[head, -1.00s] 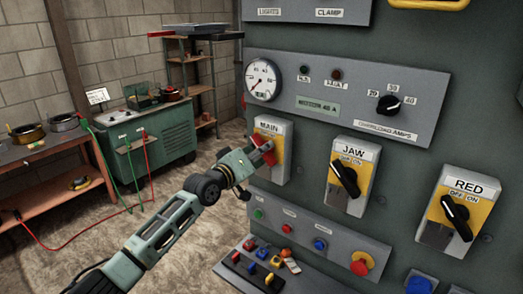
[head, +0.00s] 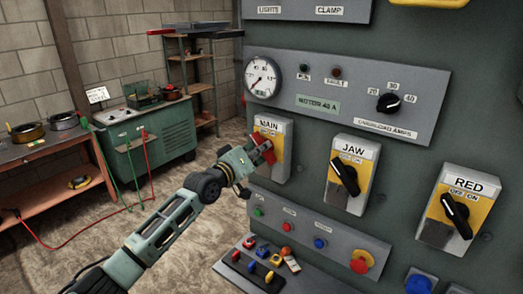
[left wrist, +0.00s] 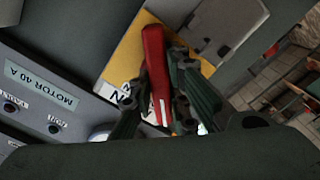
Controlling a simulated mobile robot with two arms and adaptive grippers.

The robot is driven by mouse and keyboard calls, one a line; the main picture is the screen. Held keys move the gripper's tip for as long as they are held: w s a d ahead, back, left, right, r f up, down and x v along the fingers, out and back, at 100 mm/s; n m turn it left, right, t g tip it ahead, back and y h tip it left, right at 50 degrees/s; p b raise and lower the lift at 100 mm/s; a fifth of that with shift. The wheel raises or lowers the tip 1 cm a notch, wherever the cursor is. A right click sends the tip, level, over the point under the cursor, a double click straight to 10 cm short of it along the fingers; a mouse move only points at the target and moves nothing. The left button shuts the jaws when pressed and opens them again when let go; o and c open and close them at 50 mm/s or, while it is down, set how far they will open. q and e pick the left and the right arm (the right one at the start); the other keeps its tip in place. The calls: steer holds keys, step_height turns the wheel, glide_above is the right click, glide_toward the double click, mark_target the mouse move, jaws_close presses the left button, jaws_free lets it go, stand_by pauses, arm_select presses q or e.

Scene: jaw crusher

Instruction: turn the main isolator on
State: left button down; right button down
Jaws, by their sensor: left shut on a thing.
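The main isolator (head: 283,133) is a yellow and grey switch plate labelled MAIN, at the left of the panel in the head view. Its red handle (head: 263,147) slants from upper left to lower right. My left gripper (head: 250,158) is shut on this handle. In the left wrist view the red handle (left wrist: 155,65) sits between the dark fingers, over the yellow plate (left wrist: 128,50). The gripper hides part of the plate and its OFF/ON marks. My right gripper is not in view.
The JAW switch (head: 345,178) and RED switch (head: 456,212), with black handles, are to the right. A gauge (head: 263,77) and overload knob (head: 388,103) are above. A ledge with small coloured items (head: 235,257) is below. A green cabinet (head: 160,155) stands behind left.

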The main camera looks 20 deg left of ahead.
arm_select(q)
steer(key=m+b, duration=0.1)
steer(key=m, duration=0.1)
steer(key=m+b, duration=0.1)
steer(key=b, duration=0.1)
steer(key=shift+f+m, duration=0.2)
steer(key=shift+m, duration=0.2)
steer(key=m+b, duration=0.1)
steer(key=m, duration=0.2)
steer(key=shift+r+m, duration=0.1)
steer(key=shift+m, duration=0.2)
steer(key=shift+r+m, duration=0.1)
steer(key=shift+m, duration=0.8)
steer(key=m, duration=0.2)
steer(key=shift+m, duration=0.4)
steer(key=m+p, duration=0.1)
steer(key=m, duration=0.4)
steer(key=shift+m+p, duration=0.3)
steer(key=c, duration=1.7)
jaws_free()
steer(key=shift+s, duration=0.1)
